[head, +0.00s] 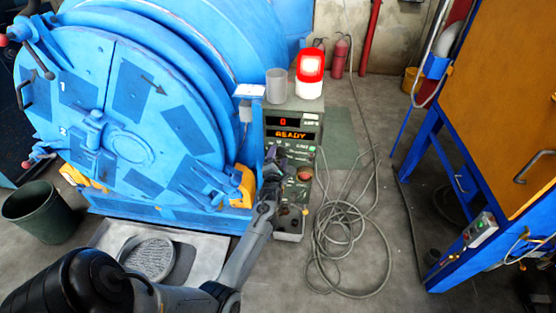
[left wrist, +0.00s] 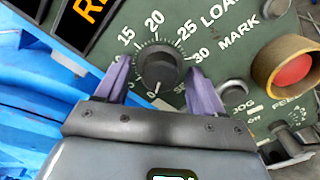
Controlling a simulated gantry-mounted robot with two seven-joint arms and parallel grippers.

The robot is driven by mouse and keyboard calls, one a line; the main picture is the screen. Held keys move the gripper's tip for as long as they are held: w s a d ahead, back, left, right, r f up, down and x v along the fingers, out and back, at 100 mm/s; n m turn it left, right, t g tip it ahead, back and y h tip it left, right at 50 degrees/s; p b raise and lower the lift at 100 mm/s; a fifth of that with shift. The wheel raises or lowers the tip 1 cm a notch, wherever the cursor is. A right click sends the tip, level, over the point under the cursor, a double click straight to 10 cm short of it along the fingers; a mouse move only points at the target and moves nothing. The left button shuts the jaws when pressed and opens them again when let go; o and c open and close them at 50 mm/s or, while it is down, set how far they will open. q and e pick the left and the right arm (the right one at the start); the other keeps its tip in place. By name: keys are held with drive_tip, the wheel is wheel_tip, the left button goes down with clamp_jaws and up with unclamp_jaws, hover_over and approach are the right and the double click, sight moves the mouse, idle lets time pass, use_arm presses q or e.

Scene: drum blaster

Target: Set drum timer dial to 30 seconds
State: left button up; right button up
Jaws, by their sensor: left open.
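The timer dial (left wrist: 160,68) is a round black knob on the green control panel (left wrist: 235,50). Its printed scale shows 15, 20, 25 and 30 around the upper side. A white mark on the knob sits at its lower edge, away from the 30. My left gripper (left wrist: 162,82) is open, with one purple finger on each side of the dial; I cannot tell whether they touch it. In the head view my left gripper (head: 275,153) is at the control box (head: 292,215), hiding the dial. My right gripper is not in view.
The display (head: 291,135) reads READY, with a red 0 above. A red button (left wrist: 293,70) and smaller knobs lie right of the dial. The blue drum (head: 110,110) stands left of the box. A lit red lamp (head: 310,75) tops it. A coiled cable (head: 345,250) lies right.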

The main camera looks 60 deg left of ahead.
use_arm(q)
drive_tip(key=c, duration=1)
drive_tip(key=shift+c, duration=0.2)
